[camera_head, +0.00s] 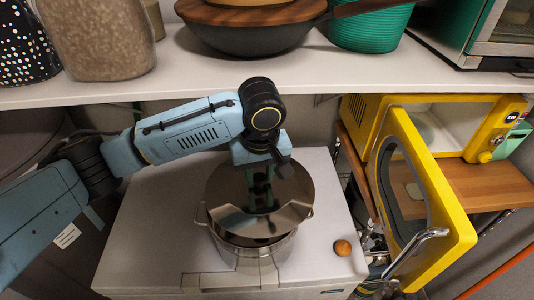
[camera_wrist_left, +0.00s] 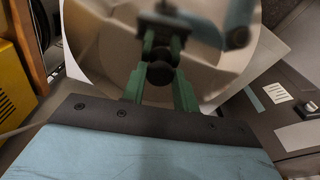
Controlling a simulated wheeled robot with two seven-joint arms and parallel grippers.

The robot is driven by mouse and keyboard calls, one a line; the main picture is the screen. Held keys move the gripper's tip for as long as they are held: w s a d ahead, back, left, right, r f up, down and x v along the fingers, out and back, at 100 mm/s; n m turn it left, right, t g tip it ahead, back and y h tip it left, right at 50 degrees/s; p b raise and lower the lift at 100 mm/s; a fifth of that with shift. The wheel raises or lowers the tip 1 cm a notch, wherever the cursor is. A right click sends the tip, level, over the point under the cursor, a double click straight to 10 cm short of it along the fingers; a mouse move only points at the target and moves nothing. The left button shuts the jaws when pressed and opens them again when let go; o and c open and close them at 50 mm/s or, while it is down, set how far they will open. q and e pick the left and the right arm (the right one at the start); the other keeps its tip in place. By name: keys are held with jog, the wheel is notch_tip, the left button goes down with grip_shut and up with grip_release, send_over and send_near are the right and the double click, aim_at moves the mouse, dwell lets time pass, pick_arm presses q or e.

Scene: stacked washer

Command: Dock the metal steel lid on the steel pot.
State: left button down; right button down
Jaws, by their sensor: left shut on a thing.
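My left gripper (camera_head: 262,195) is shut on the knob of the metal steel lid (camera_head: 222,186), a shiny round disc. The lid is over the steel pot (camera_head: 250,262), covering much of its opening, with the pot's front wall and side handles showing below. I cannot tell whether lid and pot touch. In the left wrist view the green fingers (camera_wrist_left: 160,62) close around the dark knob (camera_wrist_left: 160,73), with the reflective lid (camera_wrist_left: 105,45) behind. My right gripper is not in view.
The pot stands on a white appliance top (camera_head: 150,235), with a small brown ball (camera_head: 342,247) to its right. A loaded shelf (camera_head: 350,75) runs behind and above. At right, a yellow microwave (camera_head: 372,112) has its door (camera_head: 450,215) open. The appliance top left of the pot is clear.

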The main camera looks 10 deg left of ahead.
pick_arm(q)
jog(key=shift+w+a, duration=0.2)
jog(key=shift+a, duration=0.6)
jog(key=shift+w+a+f, duration=0.25)
jog(key=shift+w+a, duration=0.05)
jog(key=shift+f, duration=1.15)
notch_tip(320, 180, down, 3)
jog(key=b, duration=0.2)
jog(key=shift+r+b, duration=0.15)
jog(key=shift+b, duration=0.2)
jog(key=shift+f+b, duration=0.3)
jog(key=shift+b, duration=0.2)
jog(key=shift+d+r+p, duration=0.1)
jog(key=shift+p, duration=0.65)
